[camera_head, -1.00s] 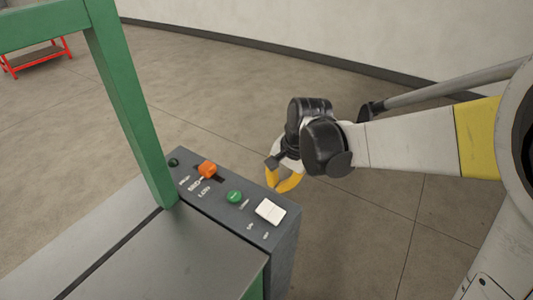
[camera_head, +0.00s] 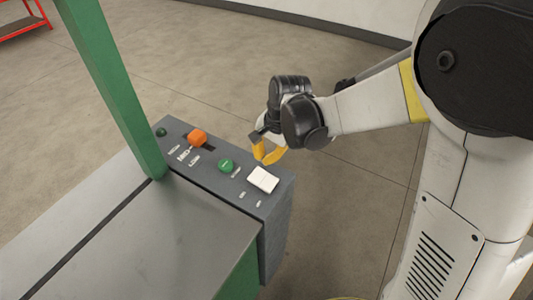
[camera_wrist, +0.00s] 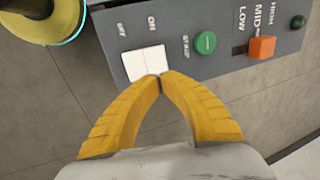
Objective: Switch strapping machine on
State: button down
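The strapping machine has a grey control panel (camera_head: 215,172) along its right side. On it are a white rocker switch (camera_head: 263,180), a green start button (camera_head: 227,166) and an orange slider knob (camera_head: 197,138). The wrist view shows the white switch (camera_wrist: 147,62) with OFF and ON lettering above it. My yellow-fingered gripper (camera_head: 265,158) is just beyond the panel's far edge, near the switch. In the wrist view my gripper's fingertips (camera_wrist: 163,76) meet at the switch's lower edge. The gripper looks shut and empty. Whether the tips touch the switch I cannot tell.
A green frame post (camera_head: 115,90) rises left of the panel. The grey machine top (camera_head: 120,250) lies in front. A small dark green knob (camera_head: 161,132) sits at the panel's far end. A red stand (camera_head: 20,22) is far off. Floor beyond the panel is clear.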

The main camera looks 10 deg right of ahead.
aim_at(255, 171)
jog(key=b+x, duration=0.2)
jog(key=x, duration=0.5)
jog(key=shift+w+f+b, duration=0.1)
jog(key=shift+f+b, duration=0.2)
jog(key=shift+b, duration=0.1)
jog(key=shift+a, duration=0.1)
jog(key=shift+w+a+f+g+h, duration=0.25)
jog(key=shift+a+g+h, duration=0.1)
jog(key=shift+g+h, duration=0.45)
jog(key=shift+w+a+f+h, duration=0.1)
jog(key=shift+a+f+h, duration=0.05)
jog(key=shift+h, duration=0.15)
jog(key=shift+w+f, duration=0.1)
jog(key=shift+f, duration=0.15)
jog(key=shift+r, duration=0.1)
